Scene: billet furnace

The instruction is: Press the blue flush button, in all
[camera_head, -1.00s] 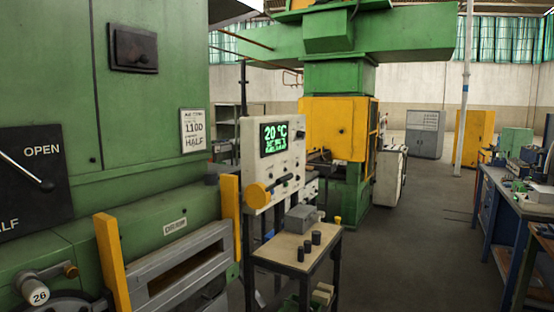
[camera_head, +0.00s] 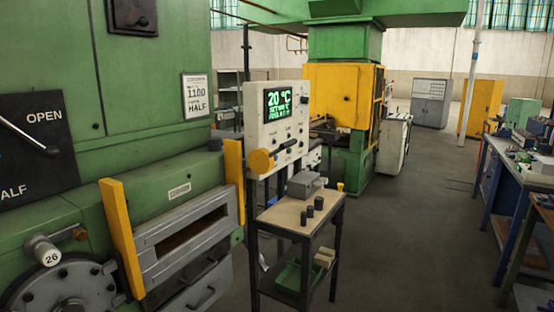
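A pale control panel (camera_head: 261,140) stands upright in the middle of the camera_head view, beside the green furnace (camera_head: 160,110). Its dark screen (camera_head: 287,104) reads 20 °C in green, with smaller green lines below. I cannot make out a blue button on the panel; the small controls are too fine to tell. Neither of my grippers is in view.
A small table (camera_head: 283,217) with a grey box (camera_head: 303,185) and several dark cylinders stands before the panel. Yellow posts (camera_head: 121,240) flank the furnace's slot. A workbench (camera_head: 528,166) stands at the right. The floor (camera_head: 415,225) between is clear.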

